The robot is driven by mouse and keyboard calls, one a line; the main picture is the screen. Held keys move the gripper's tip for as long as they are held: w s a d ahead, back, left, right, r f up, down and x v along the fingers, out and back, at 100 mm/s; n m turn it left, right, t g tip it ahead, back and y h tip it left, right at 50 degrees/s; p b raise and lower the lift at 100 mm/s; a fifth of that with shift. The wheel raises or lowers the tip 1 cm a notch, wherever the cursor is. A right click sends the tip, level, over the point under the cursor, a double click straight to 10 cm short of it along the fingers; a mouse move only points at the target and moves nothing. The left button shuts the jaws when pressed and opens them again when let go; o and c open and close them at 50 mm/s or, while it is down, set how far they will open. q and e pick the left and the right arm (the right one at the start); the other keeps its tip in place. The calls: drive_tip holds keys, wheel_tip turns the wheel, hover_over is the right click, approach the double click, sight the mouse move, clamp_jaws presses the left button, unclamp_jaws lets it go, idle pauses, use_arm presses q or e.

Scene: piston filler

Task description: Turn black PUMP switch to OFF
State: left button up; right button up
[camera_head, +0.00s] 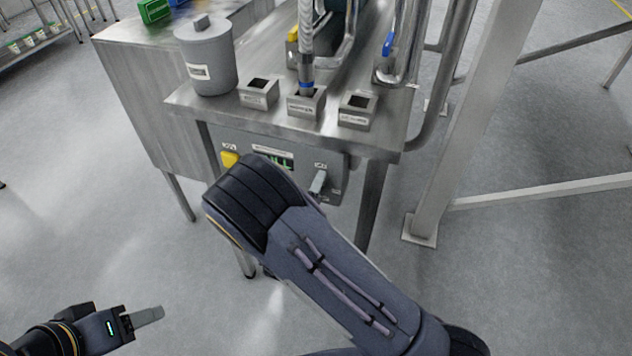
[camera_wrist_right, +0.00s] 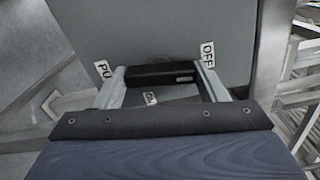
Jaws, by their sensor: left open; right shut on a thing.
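The black PUMP switch (camera_wrist_right: 160,72) is a bar lying crosswise in the right wrist view, on a grey panel (camera_wrist_right: 150,30). My right gripper (camera_wrist_right: 163,80) is shut on it, with one pale finger at each end. A partly covered label reading "PU" (camera_wrist_right: 103,69) is to the left and an "OFF" label (camera_wrist_right: 208,54) to the right. In the head view my right arm hides most of the gripper; a grey finger-like piece (camera_head: 319,182) shows at the panel. My left gripper (camera_head: 147,316) is open and empty, low at the left, away from the machine.
The control panel (camera_head: 343,170) hangs under a steel table edge and carries a yellow button (camera_head: 230,159) and a green display (camera_head: 280,161). A grey lidded pot (camera_head: 207,62) and small labelled blocks (camera_head: 258,93) stand on top. A steel post (camera_head: 455,130) rises at the right.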

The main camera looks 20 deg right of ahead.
drive_tip(key=shift+n+p, duration=0.7)
drive_tip(key=shift+n, duration=0.3)
drive_tip(key=o, duration=1)
drive_tip(key=b+v, duration=0.1)
drive_tip(key=v, duration=0.7)
drive_tip(key=shift+w, duration=0.1)
